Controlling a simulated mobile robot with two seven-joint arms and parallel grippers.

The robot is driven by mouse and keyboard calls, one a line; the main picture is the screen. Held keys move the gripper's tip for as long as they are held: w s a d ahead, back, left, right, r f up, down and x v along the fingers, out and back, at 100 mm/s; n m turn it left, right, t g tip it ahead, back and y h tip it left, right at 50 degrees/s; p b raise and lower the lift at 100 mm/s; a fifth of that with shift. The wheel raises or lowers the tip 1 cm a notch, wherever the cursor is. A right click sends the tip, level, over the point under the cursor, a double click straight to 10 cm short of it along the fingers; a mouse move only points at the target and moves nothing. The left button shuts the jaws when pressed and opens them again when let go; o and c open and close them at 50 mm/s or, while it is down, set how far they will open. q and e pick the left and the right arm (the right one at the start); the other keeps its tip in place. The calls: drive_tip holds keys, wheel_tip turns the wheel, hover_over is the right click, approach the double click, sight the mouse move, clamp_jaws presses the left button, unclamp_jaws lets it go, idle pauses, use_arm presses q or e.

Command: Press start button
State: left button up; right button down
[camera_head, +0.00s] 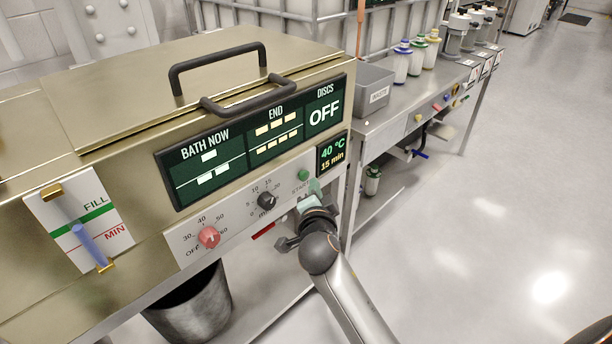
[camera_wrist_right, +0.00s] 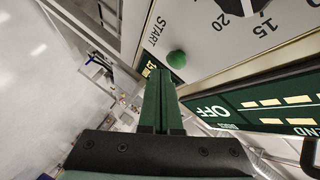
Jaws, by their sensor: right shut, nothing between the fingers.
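The green start button (camera_head: 303,175) sits at the right end of the bath's pale control strip, by the word START. In the wrist view the round button (camera_wrist_right: 177,59) shows just beyond my fingertips, slightly to their right. My right gripper (camera_head: 315,187) is in front of the strip's right end, just below and right of the button. Its green fingers (camera_wrist_right: 159,78) are shut together and empty. I cannot tell whether they touch the panel. The display (camera_head: 262,133) reads OFF under DISCS, and the small screen (camera_head: 332,153) reads 40 °C, 15 min. My left gripper is not in view.
A red knob (camera_head: 209,237) and a black knob (camera_head: 267,200) stick out left of the button. The bath's dark handle (camera_head: 250,93) stands out above the display. A steel bench (camera_head: 372,143) with bottles runs back at right. The floor at right is clear.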

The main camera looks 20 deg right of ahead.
drive_tip(key=shift+s+d, duration=0.1)
drive_tip(key=shift+s, duration=0.05)
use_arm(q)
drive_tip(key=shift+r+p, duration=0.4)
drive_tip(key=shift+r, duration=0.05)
use_arm(e)
drive_tip(key=s, duration=0.1)
drive_tip(key=s+d, duration=0.1)
drive_tip(key=s, duration=0.2)
drive_tip(key=shift+s+d, duration=0.25)
drive_tip(key=shift+d, duration=0.05)
idle(0.4)
